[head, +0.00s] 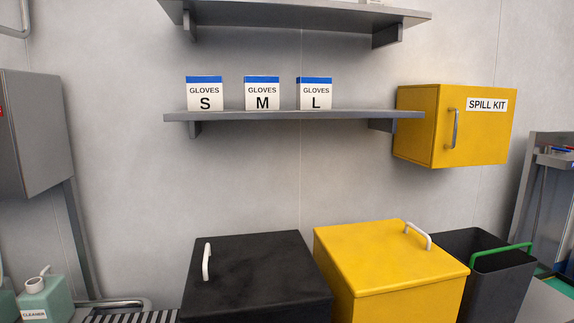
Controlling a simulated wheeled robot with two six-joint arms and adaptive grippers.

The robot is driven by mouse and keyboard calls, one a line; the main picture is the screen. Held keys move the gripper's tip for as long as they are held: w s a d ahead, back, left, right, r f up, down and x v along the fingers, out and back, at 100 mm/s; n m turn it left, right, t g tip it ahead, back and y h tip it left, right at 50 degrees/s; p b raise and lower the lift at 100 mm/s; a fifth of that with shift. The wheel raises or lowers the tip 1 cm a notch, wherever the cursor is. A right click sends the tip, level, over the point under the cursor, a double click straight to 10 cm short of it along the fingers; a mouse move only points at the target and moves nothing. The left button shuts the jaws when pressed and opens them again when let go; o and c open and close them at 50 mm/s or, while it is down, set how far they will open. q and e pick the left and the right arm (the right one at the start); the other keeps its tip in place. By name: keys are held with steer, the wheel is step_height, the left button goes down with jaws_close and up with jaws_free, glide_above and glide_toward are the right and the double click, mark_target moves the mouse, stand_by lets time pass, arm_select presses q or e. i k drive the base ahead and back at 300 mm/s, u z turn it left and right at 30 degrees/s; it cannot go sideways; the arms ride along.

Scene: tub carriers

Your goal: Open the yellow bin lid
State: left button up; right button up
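The yellow bin (398,303) stands at the lower right of centre in the head view. Its flat yellow lid (380,259) is shut. A white handle (419,234) stands up from the lid near its back right edge. Neither of my grippers shows in this view. The lower part of the yellow bin is cut off by the bottom of the picture.
A black bin (256,272) with a shut lid and white handle stands to the left. A dark bin (510,285) with a green handle stands right. A yellow spill kit cabinet (480,138) and grey shelf (280,115) with glove boxes hang above.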

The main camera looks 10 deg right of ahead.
mark_target(374, 257)
steer(key=u, duration=0.35)
steer(key=i, duration=0.95)
steer(key=z, duration=1.4)
